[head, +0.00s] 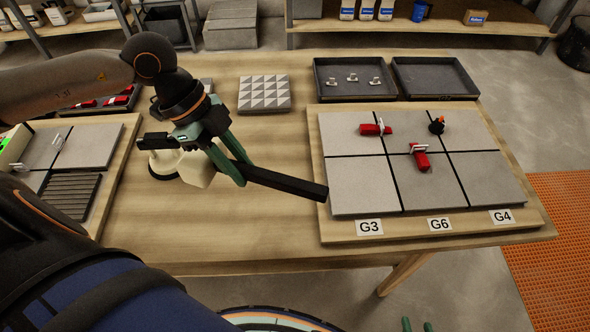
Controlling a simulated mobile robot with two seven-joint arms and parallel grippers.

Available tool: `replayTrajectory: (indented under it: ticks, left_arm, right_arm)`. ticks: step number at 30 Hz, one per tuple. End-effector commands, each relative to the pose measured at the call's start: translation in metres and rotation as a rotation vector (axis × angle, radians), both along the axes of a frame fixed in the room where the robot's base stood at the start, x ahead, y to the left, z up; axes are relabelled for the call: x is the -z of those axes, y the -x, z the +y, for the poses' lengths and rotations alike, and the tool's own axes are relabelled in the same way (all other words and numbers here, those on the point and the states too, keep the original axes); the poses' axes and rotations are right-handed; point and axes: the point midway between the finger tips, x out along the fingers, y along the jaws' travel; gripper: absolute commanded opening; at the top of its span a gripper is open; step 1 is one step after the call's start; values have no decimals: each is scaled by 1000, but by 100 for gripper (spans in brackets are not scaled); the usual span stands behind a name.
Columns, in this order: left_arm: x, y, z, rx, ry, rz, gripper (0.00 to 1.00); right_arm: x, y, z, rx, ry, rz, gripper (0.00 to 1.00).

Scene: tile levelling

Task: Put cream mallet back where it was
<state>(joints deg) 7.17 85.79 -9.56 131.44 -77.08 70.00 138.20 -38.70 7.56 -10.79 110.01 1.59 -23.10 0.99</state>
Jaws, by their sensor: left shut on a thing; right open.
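The cream mallet has a pale block head (196,169) and a long black handle (288,184). My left gripper (229,164) is shut on the mallet, with its green fingers around the handle near the head. The handle points right and towards me, and its end is close to the left edge of the right-hand tile board. The mallet is over the bare middle of the table; I cannot tell whether it touches the wood. My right gripper (417,326) shows only its two green fingertips at the bottom edge, apart and empty.
The right board (480,236) carries grey tiles, red wedges (420,159) and a black knob (437,126). Two dark trays (435,78) and a patterned tile stack (264,93) stand behind. A cream-and-black object (160,166) is left of the mallet head. The table's front middle (240,235) is clear.

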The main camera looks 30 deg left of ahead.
Motion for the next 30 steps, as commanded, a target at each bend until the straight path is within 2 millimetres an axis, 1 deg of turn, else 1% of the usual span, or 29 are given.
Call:
replayTrajectory:
  ticks: [1,8,17,21,24,27,30]
  left_arm:
    - [-2,-4,-3,-1,9,-6,0]
    - [4,-17,-13,7,6,-6,0]
    - [23,-55,-34,5,6,-2,0]
    - [35,-78,-47,6,4,-2,0]
    - [58,-91,-54,5,3,3,0]
    - [74,-103,-60,3,2,-1,0]
    - [85,-110,-63,4,0,-1,0]
  right_arm:
    - [-4,0,0,0,0,-1,50]
    - [-11,-1,-1,1,-1,-7,50]
    - [-17,0,-2,3,2,-3,50]
    - [-19,1,-2,4,3,-1,50]
    - [-17,1,-2,4,3,0,50]
    - [-16,1,-2,4,3,0,50]
    - [-15,2,-3,4,3,1,50]
